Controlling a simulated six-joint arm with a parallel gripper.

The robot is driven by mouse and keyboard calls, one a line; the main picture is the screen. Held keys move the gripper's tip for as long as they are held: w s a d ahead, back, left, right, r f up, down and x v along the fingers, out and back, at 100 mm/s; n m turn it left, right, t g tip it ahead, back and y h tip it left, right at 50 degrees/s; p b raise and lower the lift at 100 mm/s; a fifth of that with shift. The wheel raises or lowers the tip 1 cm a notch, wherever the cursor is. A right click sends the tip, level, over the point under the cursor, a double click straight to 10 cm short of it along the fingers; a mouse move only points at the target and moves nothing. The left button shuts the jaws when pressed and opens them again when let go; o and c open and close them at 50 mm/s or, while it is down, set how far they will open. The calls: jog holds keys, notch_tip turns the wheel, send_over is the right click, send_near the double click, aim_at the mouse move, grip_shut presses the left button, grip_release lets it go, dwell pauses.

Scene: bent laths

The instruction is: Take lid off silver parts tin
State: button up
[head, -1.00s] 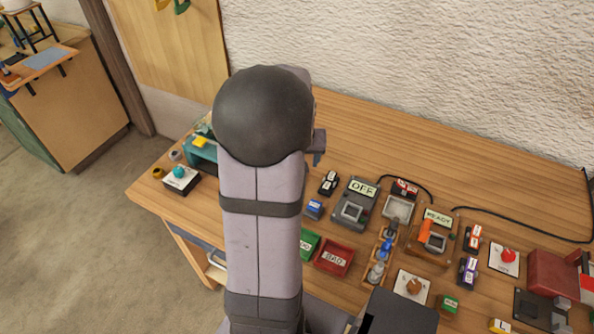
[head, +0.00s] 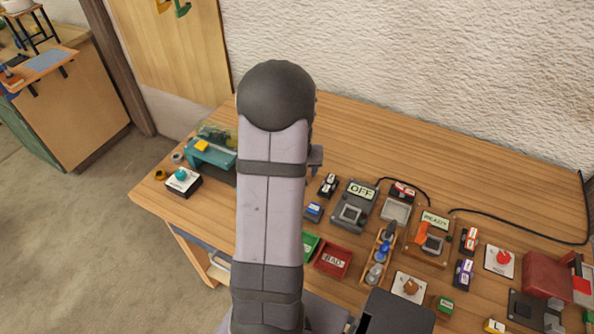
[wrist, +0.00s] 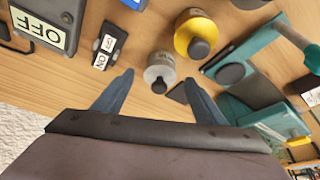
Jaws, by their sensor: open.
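In the wrist view the silver tin (wrist: 162,68) stands on the wooden bench, its lid topped with a black knob (wrist: 159,87). My gripper (wrist: 159,78) is open, with one blue-grey finger on each side of the tin in the picture. Nothing is held between the fingers. I cannot tell how high they are above the lid or whether they touch it. In the head view my arm hides the tin and most of my gripper.
A yellow tin (wrist: 190,38) with a black knob stands close beside the silver one. A black switch (wrist: 108,46) and the OFF box (wrist: 42,28) are on the left. A teal device (wrist: 258,55) is on the right. The bench's back strip (head: 430,155) is mostly clear.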

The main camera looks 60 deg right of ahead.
jog(key=shift+d+f, duration=0.1)
jog(key=shift+f, duration=0.15)
jog(key=c, duration=1.1)
jog(key=shift+r, duration=0.15)
